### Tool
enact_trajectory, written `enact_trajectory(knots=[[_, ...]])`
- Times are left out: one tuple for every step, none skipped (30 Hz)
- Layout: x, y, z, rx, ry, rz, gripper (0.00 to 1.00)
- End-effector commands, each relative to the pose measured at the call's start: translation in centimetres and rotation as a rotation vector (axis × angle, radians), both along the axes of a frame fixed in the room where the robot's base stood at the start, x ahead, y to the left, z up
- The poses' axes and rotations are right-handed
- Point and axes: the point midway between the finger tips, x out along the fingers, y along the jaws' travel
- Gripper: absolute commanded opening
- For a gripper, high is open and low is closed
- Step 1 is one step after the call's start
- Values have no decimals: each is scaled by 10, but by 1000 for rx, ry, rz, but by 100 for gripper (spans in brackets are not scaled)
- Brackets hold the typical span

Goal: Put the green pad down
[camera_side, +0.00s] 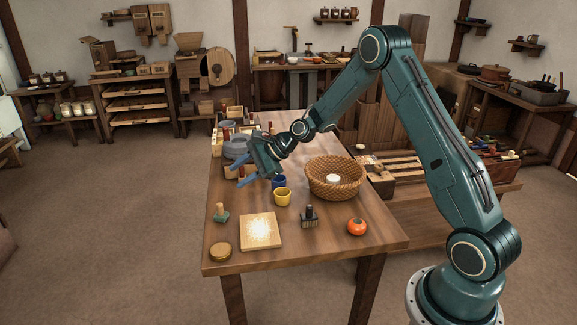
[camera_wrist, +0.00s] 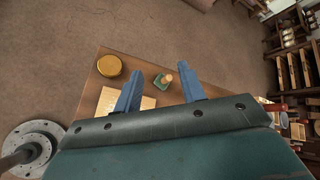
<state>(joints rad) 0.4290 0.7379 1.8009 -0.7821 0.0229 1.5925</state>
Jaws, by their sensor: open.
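The green pad (camera_side: 220,216) is a small green block with a pale wooden knob on top. It stands upright on the wooden table near the left edge in the side view, and it also shows in the wrist view (camera_wrist: 160,83), a little beyond and between my fingertips. My gripper (camera_side: 235,172) has blue fingers, is open and empty, and hangs above the table behind the pad in the side view. In the wrist view my gripper (camera_wrist: 160,68) has its fingers spread wide. The pad appears apart from both fingers.
A pale square board (camera_side: 260,231) and a round yellowish tin (camera_side: 220,254) lie near the pad. A yellow cup (camera_side: 282,197), dark knobbed block (camera_side: 309,217), orange-red round object (camera_side: 357,227) and wicker basket (camera_side: 345,190) stand to the right. Grey stacked dishes (camera_side: 235,149) stand behind my gripper.

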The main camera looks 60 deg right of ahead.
Motion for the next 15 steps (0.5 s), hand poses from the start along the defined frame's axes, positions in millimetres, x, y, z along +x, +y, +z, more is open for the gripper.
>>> enact_trajectory(knots=[[-5,6,14,-54,-17,39,40],[-9,9,20,-85,-26,63,40],[-14,13,29,-129,-36,95,40],[-18,16,35,-160,-44,119,40],[-22,18,41,-193,-52,142,40],[-28,22,49,-235,-63,173,40],[-32,24,55,-266,-70,197,40],[-37,27,61,-297,-77,220,40],[-43,30,68,-337,-86,251,40],[-48,32,74,-368,-94,274,40],[-54,35,79,-398,-101,298,40],[-60,38,87,-438,-110,329,40],[-66,40,92,-466,-116,352,40],[-71,42,97,-497,-123,374,40],[-79,45,104,-534,-132,406,40]])
